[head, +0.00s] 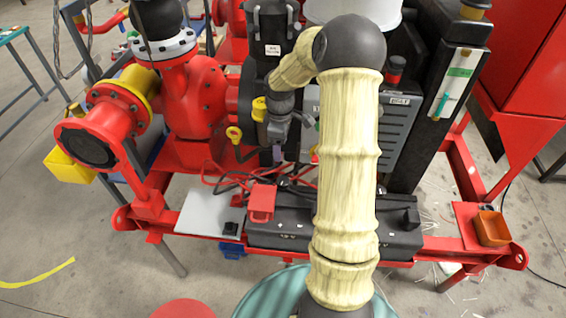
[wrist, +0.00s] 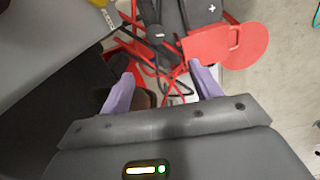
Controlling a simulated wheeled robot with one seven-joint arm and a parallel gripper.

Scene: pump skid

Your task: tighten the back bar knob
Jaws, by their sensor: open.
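My gripper (head: 280,150) hangs from the forearm in front of the pump's dark coupling housing, pointing down, and is mostly hidden by the wrist. In the wrist view its two lavender fingers (wrist: 163,82) are spread apart with nothing clearly gripped. A dark brown rounded thing (wrist: 146,99) shows low between them, near the left finger; I cannot tell what it is. Beyond the fingertips is a black part with a minus mark (wrist: 159,36), and a black part with a plus mark (wrist: 211,9) lies farther right. I cannot tell which part is the back bar knob.
The red pump (head: 193,95) with flanges stands left of the gripper. A red plate (wrist: 228,44) lies right of the fingertips. A long black case (head: 270,228) lies along the skid's front, under red and black cables.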

